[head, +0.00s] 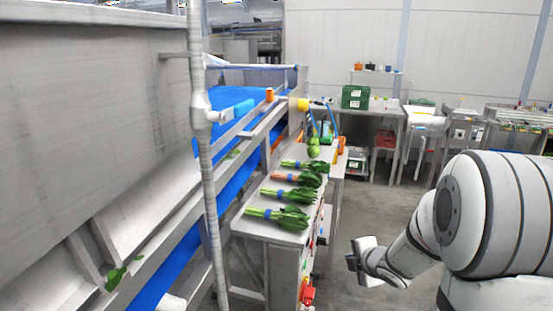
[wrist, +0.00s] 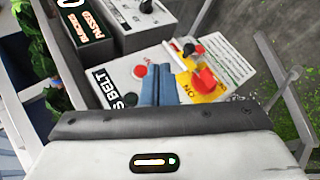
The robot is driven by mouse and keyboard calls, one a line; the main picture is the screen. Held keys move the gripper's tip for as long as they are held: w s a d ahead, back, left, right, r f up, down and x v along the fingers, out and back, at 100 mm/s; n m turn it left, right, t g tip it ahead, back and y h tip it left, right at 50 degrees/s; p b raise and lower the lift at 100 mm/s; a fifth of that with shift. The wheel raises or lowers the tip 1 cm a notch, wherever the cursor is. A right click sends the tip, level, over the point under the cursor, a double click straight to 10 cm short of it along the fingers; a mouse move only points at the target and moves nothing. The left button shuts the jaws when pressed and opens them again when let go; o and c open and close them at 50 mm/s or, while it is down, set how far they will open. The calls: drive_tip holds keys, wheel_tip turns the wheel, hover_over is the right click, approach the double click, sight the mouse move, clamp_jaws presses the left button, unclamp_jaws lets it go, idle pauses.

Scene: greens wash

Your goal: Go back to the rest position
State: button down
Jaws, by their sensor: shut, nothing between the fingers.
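My gripper (head: 357,262) hangs low in front of the table's near right side in the head view, apart from the table. In the wrist view its two fingers (wrist: 158,82) are together with nothing between them. Beyond the fingertips is a light control panel (wrist: 122,78) with a partly hidden label ending in "S BELT". It carries a red button (wrist: 139,70) and a red rotary switch (wrist: 205,80) on a yellow plate. The fingers cover part of this panel, and I cannot tell whether they touch it.
A steel table (head: 262,231) holds several leafy bundles (head: 278,216). A wash line with a blue belt (head: 232,190) and a vertical pipe (head: 204,150) stand left. Red controls (head: 308,292) line the table's side. Grey boxes (wrist: 148,25) adjoin the panel. Floor (head: 375,205) is clear behind my arm.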

drive_tip(key=s+d+r+m+g+h, duration=0.1)
drive_tip(key=s+r+m+g+h, duration=0.35)
drive_tip(key=s+m, duration=0.8)
drive_tip(key=s+a+r+m+g+y, duration=0.1)
drive_tip(key=s+a+m, duration=0.2)
drive_tip(key=s, duration=0.4)
drive_tip(key=s+a+r+m+g+y, duration=0.1)
drive_tip(key=s+a+m+g, duration=0.1)
drive_tip(key=s+a+m, duration=0.2)
drive_tip(key=s+m, duration=0.1)
drive_tip(key=s, duration=0.2)
drive_tip(key=shift+s+r, duration=0.25)
drive_tip(key=shift+d, duration=0.1)
